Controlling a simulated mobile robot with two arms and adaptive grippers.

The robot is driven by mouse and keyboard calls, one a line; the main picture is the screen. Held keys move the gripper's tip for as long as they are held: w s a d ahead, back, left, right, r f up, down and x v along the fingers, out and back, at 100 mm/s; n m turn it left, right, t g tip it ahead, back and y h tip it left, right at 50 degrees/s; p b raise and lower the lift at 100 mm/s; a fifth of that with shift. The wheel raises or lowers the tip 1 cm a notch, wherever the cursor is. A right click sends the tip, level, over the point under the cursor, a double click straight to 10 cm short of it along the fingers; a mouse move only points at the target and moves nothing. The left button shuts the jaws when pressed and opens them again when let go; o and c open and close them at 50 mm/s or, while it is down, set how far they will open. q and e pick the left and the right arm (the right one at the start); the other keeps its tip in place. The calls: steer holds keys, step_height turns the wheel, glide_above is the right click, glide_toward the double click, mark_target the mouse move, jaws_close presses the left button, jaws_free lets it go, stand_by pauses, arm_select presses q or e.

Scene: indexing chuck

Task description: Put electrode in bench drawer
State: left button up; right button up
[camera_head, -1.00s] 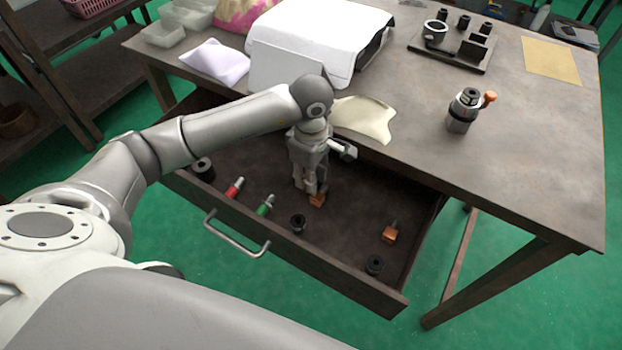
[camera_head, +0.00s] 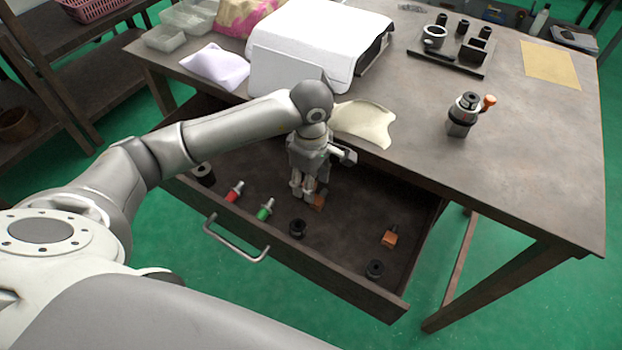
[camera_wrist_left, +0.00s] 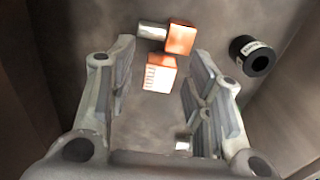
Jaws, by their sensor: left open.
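My left gripper (camera_head: 309,192) is low inside the open bench drawer (camera_head: 345,270). Its fingers stand apart in the left wrist view (camera_wrist_left: 158,98), with nothing clamped between them. A copper-orange block (camera_head: 316,202) lies beside the fingertips on the drawer floor. The left wrist view shows two orange parts close together: a marked block (camera_wrist_left: 160,76) between the fingertips, and a block (camera_wrist_left: 180,38) with a grey shank just beyond. I cannot tell whether they touch. Another orange electrode (camera_head: 389,238) with a dark shank lies farther right in the drawer. My right gripper is not in view.
The drawer also holds a red-banded tool (camera_head: 234,193), a green-banded tool (camera_head: 265,210) and black rings (camera_head: 297,228), (camera_head: 375,269). One black ring (camera_wrist_left: 252,56) is right of the fingers. The table (camera_head: 540,170) overhangs the drawer's back; a chuck (camera_head: 461,116) stands on it.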

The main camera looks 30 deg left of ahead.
arm_select(q)
step_height(320, 180, up, 12)
steer(key=b, duration=0.1)
